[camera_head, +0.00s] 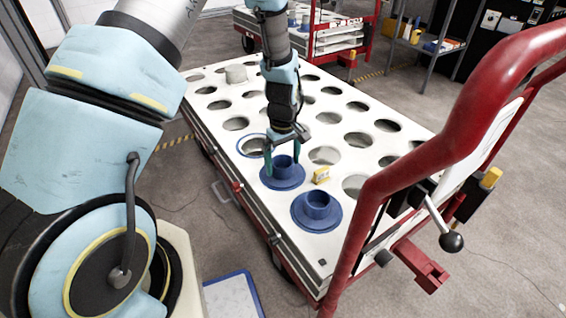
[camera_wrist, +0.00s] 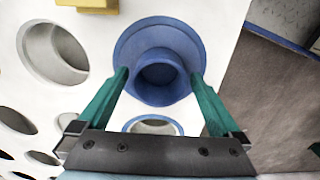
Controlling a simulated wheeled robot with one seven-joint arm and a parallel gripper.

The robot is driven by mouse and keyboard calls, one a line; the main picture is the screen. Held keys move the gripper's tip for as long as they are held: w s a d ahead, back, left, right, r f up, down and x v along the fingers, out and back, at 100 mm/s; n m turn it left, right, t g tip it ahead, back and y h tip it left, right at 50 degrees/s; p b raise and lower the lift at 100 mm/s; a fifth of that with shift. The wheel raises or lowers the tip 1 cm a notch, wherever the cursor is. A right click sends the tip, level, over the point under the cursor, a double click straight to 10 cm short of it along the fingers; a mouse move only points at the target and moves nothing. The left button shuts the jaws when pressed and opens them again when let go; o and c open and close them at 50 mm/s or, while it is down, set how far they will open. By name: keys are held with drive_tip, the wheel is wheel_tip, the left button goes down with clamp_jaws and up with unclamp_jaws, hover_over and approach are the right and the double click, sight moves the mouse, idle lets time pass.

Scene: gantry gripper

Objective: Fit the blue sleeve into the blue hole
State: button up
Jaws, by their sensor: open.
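A blue sleeve (camera_head: 283,183) with a wide round flange and a raised collar stands upright on the white perforated top. It also shows in the wrist view (camera_wrist: 160,95). My gripper (camera_head: 284,160) is over it, with its green fingers open on either side of the collar; in the wrist view the gripper (camera_wrist: 160,76) shows a gap at each side. The blue-ringed hole (camera_head: 241,143) is just beside this sleeve, to its upper left, and appears empty; in the wrist view its blue ring (camera_wrist: 129,125) is partly hidden by my gripper. Whatever is under the flange is hidden.
A second blue sleeve (camera_head: 329,220) stands nearer the front corner. The cart's white top (camera_head: 205,118) has several open holes. Its red rail (camera_head: 375,200) rises at the right.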

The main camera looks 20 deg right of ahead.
wheel_tip(320, 180, up, 10)
drive_tip(key=p, duration=0.1)
drive_tip(key=shift+p, duration=0.3)
idle(0.3)
drive_tip(key=w+a+r+m, duration=0.1)
drive_tip(key=a+r, duration=0.3)
drive_tip(key=a, duration=0.5)
drive_tip(key=w+a+r, duration=0.1)
drive_tip(key=a+r, duration=0.4)
drive_tip(key=a, duration=0.3)
drive_tip(key=s+a+r+m+t, duration=0.1)
drive_tip(key=s+a+r, duration=0.15)
drive_tip(key=a, duration=0.35)
drive_tip(key=s+a+r+m+t, duration=0.1)
drive_tip(key=s+a, duration=0.2)
drive_tip(key=a, duration=0.4)
wheel_tip(320, 180, up, 24)
drive_tip(key=p, duration=2.3)
drive_tip(key=shift+a, duration=0.15)
drive_tip(key=shift+f, duration=0.1)
drive_tip(key=shift+c, duration=0.2)
